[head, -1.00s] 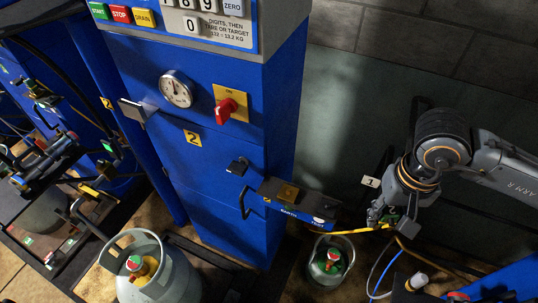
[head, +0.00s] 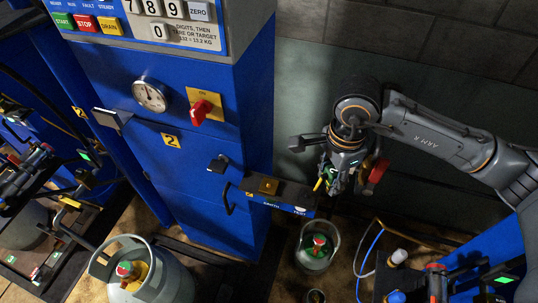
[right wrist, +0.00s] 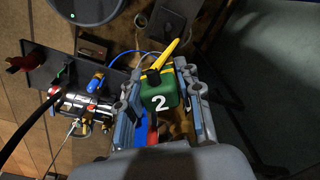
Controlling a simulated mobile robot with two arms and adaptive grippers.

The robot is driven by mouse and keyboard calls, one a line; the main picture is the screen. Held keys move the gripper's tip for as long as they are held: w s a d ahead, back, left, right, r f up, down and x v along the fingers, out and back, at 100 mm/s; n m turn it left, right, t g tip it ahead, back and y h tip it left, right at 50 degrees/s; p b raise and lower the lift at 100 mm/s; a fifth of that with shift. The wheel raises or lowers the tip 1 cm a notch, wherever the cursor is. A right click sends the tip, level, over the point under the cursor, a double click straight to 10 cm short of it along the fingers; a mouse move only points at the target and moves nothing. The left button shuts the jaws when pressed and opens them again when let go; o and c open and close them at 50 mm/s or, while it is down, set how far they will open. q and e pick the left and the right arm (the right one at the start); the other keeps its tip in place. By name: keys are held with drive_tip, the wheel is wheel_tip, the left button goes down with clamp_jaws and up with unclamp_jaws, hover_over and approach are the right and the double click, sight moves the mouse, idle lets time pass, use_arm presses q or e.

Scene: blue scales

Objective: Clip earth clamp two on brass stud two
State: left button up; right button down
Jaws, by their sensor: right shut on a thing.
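Earth clamp two (right wrist: 159,98) is a green block marked 2 with a yellow strip at its far end. My right gripper (right wrist: 158,72) is shut on it, a finger on each side. In the head view the right gripper (head: 334,188) hangs right of the blue cabinet, its fingers partly hiding the clamp. A small brass piece (head: 268,186) sits on the dark shelf (head: 284,197) labelled EARTH, left of the gripper and apart from it. I cannot tell whether this is brass stud two. My left gripper is not in view.
The blue cabinet (head: 215,165) carries a gauge (head: 149,95) and red knob (head: 200,111). Gas cylinders stand below, one at the left (head: 140,280) and one under the gripper (head: 317,247). A blue hose (head: 368,265) hangs at the lower right.

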drive_tip(key=w+a+m+p, duration=0.25)
drive_tip(key=a+m, duration=0.35)
drive_tip(key=m, duration=0.7)
drive_tip(key=m+p, duration=0.2)
drive_tip(key=m, duration=1.1)
hover_over(269, 183)
drive_tip(key=shift+f+b, duration=0.1)
drive_tip(key=shift+b, duration=0.3)
drive_tip(key=shift+f+b, duration=1.7)
drive_tip(key=shift+f, duration=1.1)
drive_tip(key=shift+b, duration=0.35)
drive_tip(key=shift+f+b, duration=0.55)
drive_tip(key=shift+f, duration=0.05)
